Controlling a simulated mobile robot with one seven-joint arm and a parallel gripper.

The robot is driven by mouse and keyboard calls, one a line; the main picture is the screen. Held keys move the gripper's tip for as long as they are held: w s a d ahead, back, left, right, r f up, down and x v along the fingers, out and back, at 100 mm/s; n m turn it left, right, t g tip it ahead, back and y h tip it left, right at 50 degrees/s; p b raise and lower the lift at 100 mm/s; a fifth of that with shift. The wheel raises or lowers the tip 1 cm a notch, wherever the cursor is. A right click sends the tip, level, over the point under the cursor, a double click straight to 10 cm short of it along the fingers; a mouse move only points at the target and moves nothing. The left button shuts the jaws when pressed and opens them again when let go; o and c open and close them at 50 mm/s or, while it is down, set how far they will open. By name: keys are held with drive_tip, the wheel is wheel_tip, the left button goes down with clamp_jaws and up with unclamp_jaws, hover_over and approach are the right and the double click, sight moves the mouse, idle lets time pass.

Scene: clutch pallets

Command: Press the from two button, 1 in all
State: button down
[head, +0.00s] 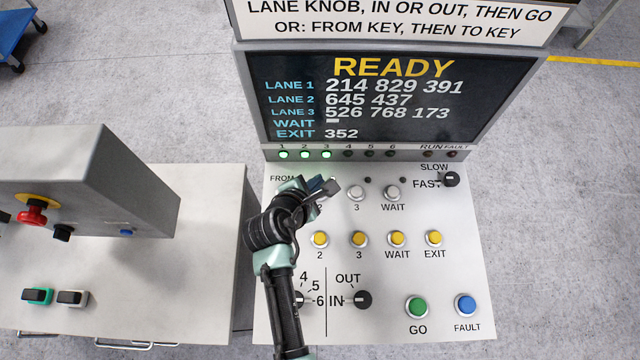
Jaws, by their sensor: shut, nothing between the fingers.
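The control panel (470,280) has a top row marked FROM with light grey buttons. The 3 button (356,193) and the WAIT button (392,192) of that row show clearly. The from two button is hidden behind my gripper; only part of its "2" label shows just below the fingers. My gripper (328,188) is shut and empty, over the place of that button. I cannot tell whether it touches the button. The screen (375,95) reads READY, with lane 1 214 829 391, lane 2 645 437, lane 3 526 768 173, WAIT a dash, EXIT 352.
Below is a row of yellow buttons: 2 (320,239), 3 (359,239), WAIT (397,238) and EXIT (433,237). Lower down are an IN/OUT knob (362,299), a green GO button (417,306) and a blue FAULT button (465,304). A grey box (110,180) stands left.

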drive_tip(key=shift+r+p, duration=1.25)
drive_tip(key=shift+r, duration=0.25)
drive_tip(key=shift+f, duration=0.1)
